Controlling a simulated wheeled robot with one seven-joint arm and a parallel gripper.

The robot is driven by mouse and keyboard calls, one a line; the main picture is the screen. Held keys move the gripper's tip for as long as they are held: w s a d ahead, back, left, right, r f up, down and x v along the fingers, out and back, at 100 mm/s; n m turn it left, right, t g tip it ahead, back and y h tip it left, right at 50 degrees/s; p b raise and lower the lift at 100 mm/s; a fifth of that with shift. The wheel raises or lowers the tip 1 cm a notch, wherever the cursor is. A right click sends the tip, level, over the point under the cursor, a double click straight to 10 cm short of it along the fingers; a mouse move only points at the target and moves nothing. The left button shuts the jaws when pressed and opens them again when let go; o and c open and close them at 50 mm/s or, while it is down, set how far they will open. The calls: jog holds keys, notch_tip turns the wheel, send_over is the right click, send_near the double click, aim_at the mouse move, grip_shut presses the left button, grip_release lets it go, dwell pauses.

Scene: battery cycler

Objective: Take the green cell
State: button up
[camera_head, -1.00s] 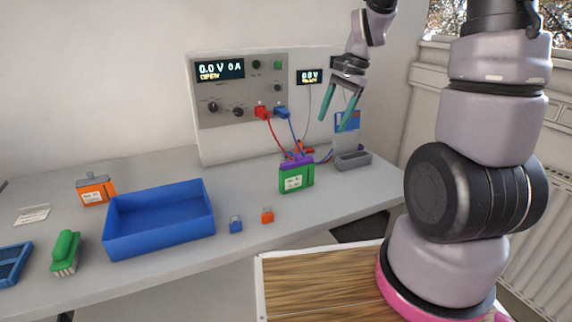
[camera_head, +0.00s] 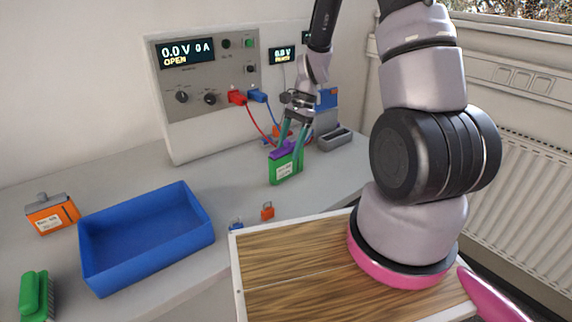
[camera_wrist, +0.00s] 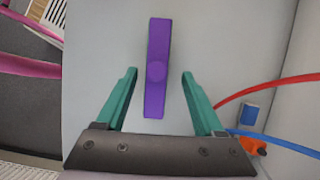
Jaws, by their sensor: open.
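The green cell (camera_head: 285,167) stands upright on the bench in front of the cycler. It has a purple top and a white label on its front. In the wrist view its purple top (camera_wrist: 158,68) lies between the two teal fingers, with a gap on each side. My gripper (camera_head: 290,140) is above the cell, fingers pointing down and apart. It also shows in the wrist view (camera_wrist: 158,76), open and empty. One finger hides part of the cell's upper right in the head view.
The cycler (camera_head: 208,75) stands behind, with red and blue leads near the cell. A blue tray (camera_head: 150,262), an orange cell (camera_head: 52,214), a green brush (camera_head: 36,296) and a small orange clip (camera_head: 267,211) are on the bench. A grey holder (camera_head: 335,140) stands right.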

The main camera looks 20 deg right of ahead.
aim_at(286, 161)
jog(key=x, duration=0.5)
jog(key=shift+s+d, duration=0.1)
jog(key=shift+d, duration=0.15)
grip_shut()
dwell(1.1)
